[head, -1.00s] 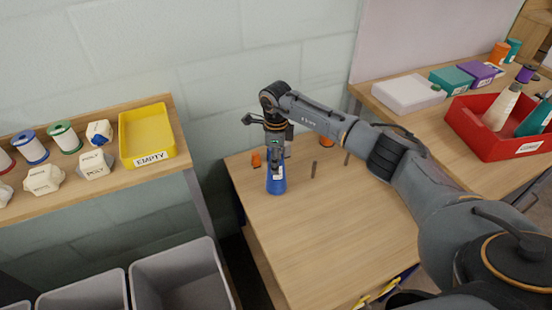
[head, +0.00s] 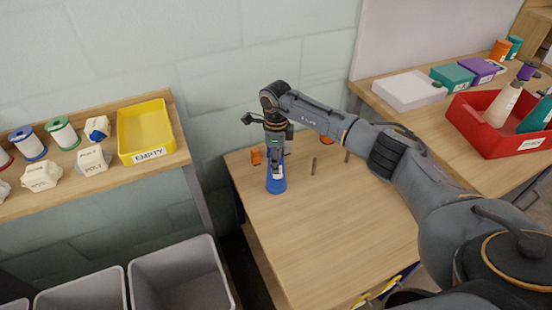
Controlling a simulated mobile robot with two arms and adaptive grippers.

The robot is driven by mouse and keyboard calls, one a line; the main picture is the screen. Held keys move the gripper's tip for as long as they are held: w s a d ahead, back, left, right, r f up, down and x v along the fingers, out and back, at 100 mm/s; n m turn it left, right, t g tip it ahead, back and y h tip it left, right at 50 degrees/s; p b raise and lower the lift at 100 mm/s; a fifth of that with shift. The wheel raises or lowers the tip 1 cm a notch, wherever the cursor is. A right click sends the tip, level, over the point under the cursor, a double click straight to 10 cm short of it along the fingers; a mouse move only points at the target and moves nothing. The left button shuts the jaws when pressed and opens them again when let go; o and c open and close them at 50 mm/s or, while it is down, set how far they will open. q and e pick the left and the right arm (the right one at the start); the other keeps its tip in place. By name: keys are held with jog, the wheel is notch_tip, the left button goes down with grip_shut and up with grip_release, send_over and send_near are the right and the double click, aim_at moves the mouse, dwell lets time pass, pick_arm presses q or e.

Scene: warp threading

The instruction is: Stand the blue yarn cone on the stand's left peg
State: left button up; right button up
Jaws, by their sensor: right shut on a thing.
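The blue yarn cone (head: 276,183) is upright at the left part of the wooden table, below my right gripper (head: 275,162). My right gripper is shut on the top of the cone from above. I cannot tell whether the cone's base touches the table or has a peg inside it. Two thin brown pegs show to the right of the cone, one nearer (head: 314,166) and one farther (head: 346,156). No peg shows at the cone's own place. My left gripper is not in view.
Orange things (head: 256,157) stand behind the cone, partly hidden by my arm. A yellow tray (head: 172,145) marked EMPTY sits on the left shelf with spools. A red bin (head: 470,132) with cones is on the right table. The table's front middle is clear.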

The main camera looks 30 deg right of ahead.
jog(key=o, duration=1)
jog(key=shift+o, duration=0.2)
